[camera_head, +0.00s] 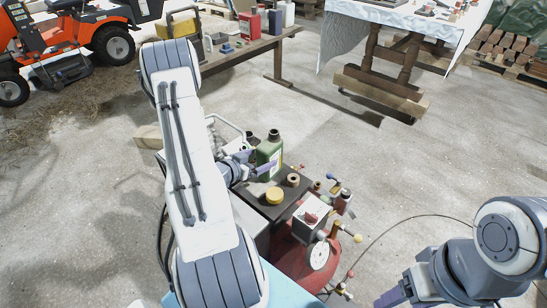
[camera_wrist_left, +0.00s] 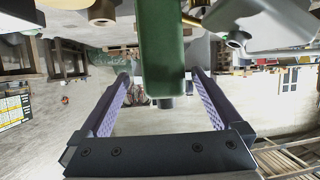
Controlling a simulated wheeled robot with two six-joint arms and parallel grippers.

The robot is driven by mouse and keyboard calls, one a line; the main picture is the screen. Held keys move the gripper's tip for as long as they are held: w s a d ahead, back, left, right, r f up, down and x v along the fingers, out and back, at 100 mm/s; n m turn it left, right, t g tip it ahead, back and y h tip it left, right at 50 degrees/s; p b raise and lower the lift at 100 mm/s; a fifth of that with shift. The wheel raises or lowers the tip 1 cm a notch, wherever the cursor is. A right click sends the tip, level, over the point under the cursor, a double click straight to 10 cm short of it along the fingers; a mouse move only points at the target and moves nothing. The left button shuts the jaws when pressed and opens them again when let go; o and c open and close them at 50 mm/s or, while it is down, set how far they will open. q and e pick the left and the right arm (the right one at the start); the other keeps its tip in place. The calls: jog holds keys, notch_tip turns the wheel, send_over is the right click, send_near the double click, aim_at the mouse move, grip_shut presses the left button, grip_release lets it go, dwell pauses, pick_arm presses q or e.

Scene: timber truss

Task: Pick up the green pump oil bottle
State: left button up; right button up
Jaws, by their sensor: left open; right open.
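The green pump oil bottle (camera_head: 270,151) stands upright on a dark surface (camera_head: 277,207) on top of the machine, with its dark cap up. My left gripper (camera_head: 258,163) is at the bottle, with its fingers on either side of it. In the left wrist view the green bottle (camera_wrist_left: 161,45) shows between the two open fingers (camera_wrist_left: 160,75), with a visible gap on each side. That view looks upside down. My right gripper (camera_head: 392,298) is low at the right, away from the bottle, and is partly cut off by the frame edge.
A yellow round lid (camera_head: 274,195) and a tan ring (camera_head: 293,180) lie close beside the bottle. Valves and a gauge (camera_head: 318,255) rise in front over a red tank. A workbench (camera_head: 235,55), a cloth-covered table (camera_head: 400,15) and an orange mower (camera_head: 65,40) stand farther back.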

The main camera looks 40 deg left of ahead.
pick_arm(q)
jog(key=shift+w+a+f, duration=0.15)
jog(key=shift+w+f, duration=0.1)
jog(key=shift+w, duration=0.2)
jog(key=shift+w+a+f, duration=0.15)
jog(key=shift+w+f, duration=0.05)
jog(key=shift+w, duration=0.25)
jog(key=shift+x, duration=2.65)
jog(key=shift+f, duration=0.1)
grip_shut()
